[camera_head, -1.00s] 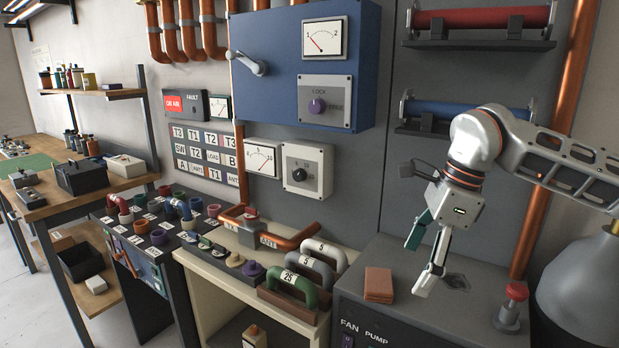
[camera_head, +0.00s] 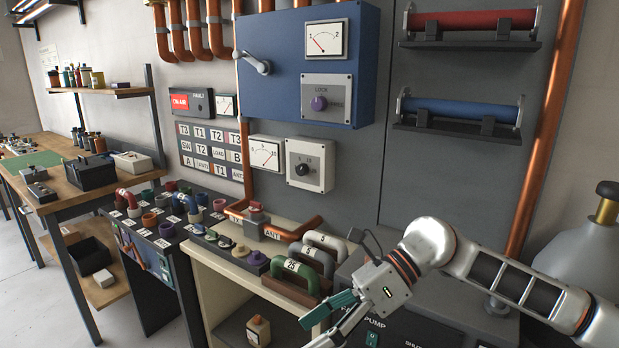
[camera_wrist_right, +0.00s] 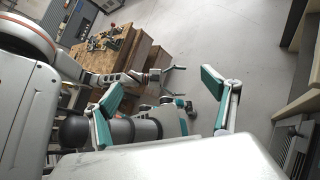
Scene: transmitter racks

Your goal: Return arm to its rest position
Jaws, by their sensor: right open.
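My right arm comes in from the right in the head view. Its gripper (camera_head: 318,330) is open and empty, in front of the grey console, low near the bottom edge. Its teal-padded fingers also show spread apart in the wrist view (camera_wrist_right: 168,100), with nothing between them. Another arm of mine shows beyond them in the wrist view; what looks like my left gripper (camera_wrist_right: 177,70) at its end is too small to read. The left gripper does not show in the head view.
The grey console (camera_head: 440,318) is partly hidden behind my right arm. Beside it is a cream bench (camera_head: 200,262) with green, grey and white handled plugs. A grey flask-like vessel (camera_head: 580,245) stands at the right. In the wrist view, open floor (camera_wrist_right: 215,45) lies beyond the fingers.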

